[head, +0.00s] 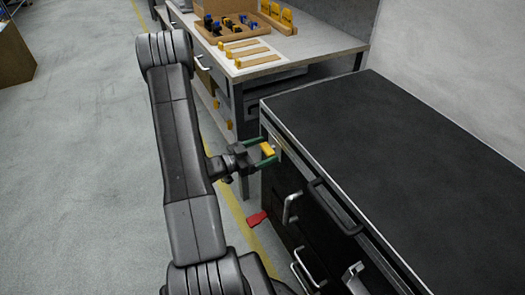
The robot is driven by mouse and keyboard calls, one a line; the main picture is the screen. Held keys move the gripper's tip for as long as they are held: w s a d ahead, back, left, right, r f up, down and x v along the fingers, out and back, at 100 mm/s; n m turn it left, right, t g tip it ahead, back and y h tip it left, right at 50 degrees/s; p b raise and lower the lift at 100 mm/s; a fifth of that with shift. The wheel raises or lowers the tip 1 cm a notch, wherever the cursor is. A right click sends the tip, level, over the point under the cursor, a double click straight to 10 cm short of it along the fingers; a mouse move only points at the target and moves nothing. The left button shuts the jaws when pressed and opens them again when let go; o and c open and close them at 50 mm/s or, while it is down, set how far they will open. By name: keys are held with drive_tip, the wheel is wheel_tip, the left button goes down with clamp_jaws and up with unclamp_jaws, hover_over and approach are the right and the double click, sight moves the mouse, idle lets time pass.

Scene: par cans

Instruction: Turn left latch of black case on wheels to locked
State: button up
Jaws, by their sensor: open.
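The black case (430,145) stands at the right, with a flat dark top and a silver edge strip. A small yellow piece (268,150), which looks like the left latch, shows at the left end of its front face, just under the top edge. My gripper (265,151) comes from the left and is open. Its two green-edged fingers lie above and below the yellow piece in the picture. I cannot tell whether they touch it. The latch's exact turn is too small to read. The case's wheels are not in view.
A black bar handle (335,206) and silver handles (290,208) stick out from the case front. A workbench (310,52) behind carries a wooden tray (262,38) with blue and yellow parts. A red piece (257,218) lies low beside the case.

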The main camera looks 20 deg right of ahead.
drive_tip(key=c, duration=1)
drive_tip(key=shift+f+m+b, duration=0.15)
drive_tip(key=shift+m+b, duration=0.15)
drive_tip(key=shift+b, duration=0.3)
drive_tip(key=m+b, duration=0.2)
drive_tip(key=b, duration=0.2)
drive_tip(key=shift+f+m, duration=0.15)
drive_tip(key=shift+m, duration=0.25)
drive_tip(key=m+b, duration=1.4)
drive_tip(key=b, duration=0.3)
drive_tip(key=shift+s, duration=0.2)
drive_tip(key=shift+m, duration=0.3)
